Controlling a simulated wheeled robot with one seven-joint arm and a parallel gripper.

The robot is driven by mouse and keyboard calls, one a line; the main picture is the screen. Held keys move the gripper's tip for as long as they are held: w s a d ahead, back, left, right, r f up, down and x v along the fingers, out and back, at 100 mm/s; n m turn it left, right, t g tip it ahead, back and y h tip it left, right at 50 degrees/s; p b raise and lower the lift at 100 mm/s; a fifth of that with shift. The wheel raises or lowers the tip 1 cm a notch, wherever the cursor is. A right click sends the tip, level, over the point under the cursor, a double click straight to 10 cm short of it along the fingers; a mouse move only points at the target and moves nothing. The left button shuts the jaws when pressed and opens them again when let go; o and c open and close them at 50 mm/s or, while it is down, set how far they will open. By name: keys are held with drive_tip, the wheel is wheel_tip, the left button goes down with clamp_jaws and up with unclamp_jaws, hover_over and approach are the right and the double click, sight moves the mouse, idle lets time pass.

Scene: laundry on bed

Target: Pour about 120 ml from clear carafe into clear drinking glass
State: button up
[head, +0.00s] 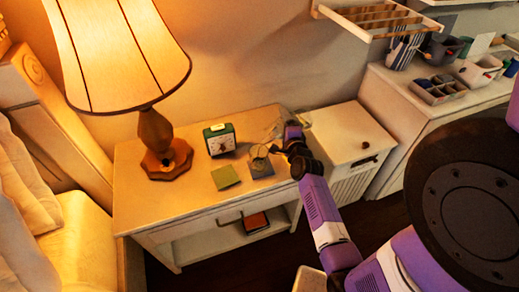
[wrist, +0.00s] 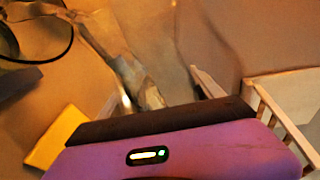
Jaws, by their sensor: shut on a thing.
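The clear drinking glass (head: 259,161) stands on a dark blue-grey square on the nightstand, right of the green clock. The clear carafe is very faint in the head view, with thin glassy outlines (head: 274,131) just behind and left of my gripper (head: 288,149). My gripper is shut on the carafe, behind and to the right of the glass. In the wrist view, a see-through shape, likely the carafe (wrist: 130,75), runs beyond my purple gripper body. I cannot tell the carafe's tilt or the water level.
The nightstand (head: 190,207) also bears a lit lamp (head: 158,145), a green clock (head: 220,139) and a green square (head: 225,178). A white cabinet (head: 345,135) stands to the right. A wooden rack (head: 375,18) hangs above. The nightstand's front left is clear.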

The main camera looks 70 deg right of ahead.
drive_tip(key=shift+r+n, duration=0.3)
drive_tip(key=shift+r, duration=0.1)
idle(1.0)
drive_tip(key=shift+d+f+m+y+b, duration=0.1)
drive_tip(key=shift+f+m+y+b, duration=0.2)
drive_tip(key=shift+f+m+b, duration=0.5)
drive_tip(key=shift+d+f+m+t+y+b, duration=0.3)
drive_tip(key=shift+f+m+b, duration=0.1)
drive_tip(key=shift+f+b, duration=0.15)
drive_tip(key=shift+a, duration=0.1)
drive_tip(key=shift+w+a+f+m+y+p, duration=0.15)
drive_tip(key=shift+f+m+y+p, duration=0.2)
drive_tip(key=shift+f+m, duration=0.3)
idle(0.6)
